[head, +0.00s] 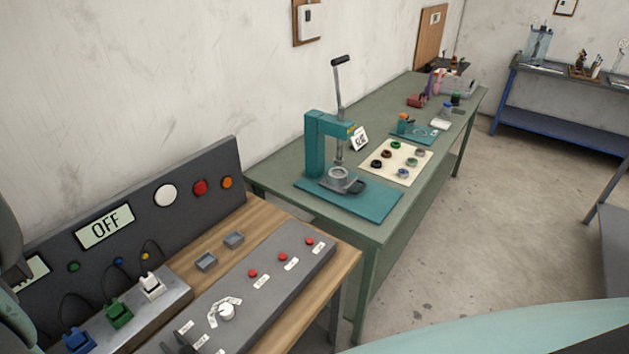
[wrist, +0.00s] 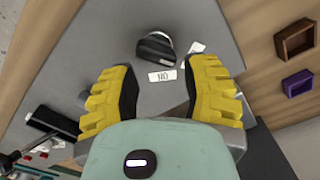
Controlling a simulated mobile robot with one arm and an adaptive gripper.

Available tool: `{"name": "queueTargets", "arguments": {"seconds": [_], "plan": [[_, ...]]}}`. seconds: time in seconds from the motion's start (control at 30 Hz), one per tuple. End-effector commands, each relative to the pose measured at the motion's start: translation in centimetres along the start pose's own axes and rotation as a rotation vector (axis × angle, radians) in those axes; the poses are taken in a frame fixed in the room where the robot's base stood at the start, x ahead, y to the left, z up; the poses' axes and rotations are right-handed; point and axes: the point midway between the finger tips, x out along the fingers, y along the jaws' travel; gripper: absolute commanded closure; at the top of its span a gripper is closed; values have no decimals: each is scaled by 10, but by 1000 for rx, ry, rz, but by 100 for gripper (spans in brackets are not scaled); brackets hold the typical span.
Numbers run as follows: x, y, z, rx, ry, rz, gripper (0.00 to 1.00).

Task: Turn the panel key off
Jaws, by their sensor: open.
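A dark rounded knob (wrist: 155,47), which looks like the panel key, stands on the grey panel in the wrist view. A white label (wrist: 162,76) beside it reads ON, upside down in this view. My gripper (wrist: 163,69) is open, its two yellow fingers spread on either side of the label. The knob lies just beyond the fingertips, with no visible contact. In the head view, a dark part at the bottom edge of the sloped grey panel (head: 262,303) may be the same knob, but it is cut off. My gripper's fingers do not show there.
A display reading OFF (head: 105,226) is on the upright dark panel. A white dial (head: 227,312) and red buttons (head: 253,273) sit on the sloped panel. A black handle (wrist: 54,121) is at the left in the wrist view; brown (wrist: 295,40) and purple (wrist: 298,83) boxes are at the right.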

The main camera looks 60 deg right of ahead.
Motion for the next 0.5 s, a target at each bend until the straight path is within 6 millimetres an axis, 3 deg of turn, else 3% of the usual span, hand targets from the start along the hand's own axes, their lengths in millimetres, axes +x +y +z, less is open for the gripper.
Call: {"name": "queueTargets", "arguments": {"seconds": [0.5], "plan": [[-28,1,-1,4,0,0,54]]}}
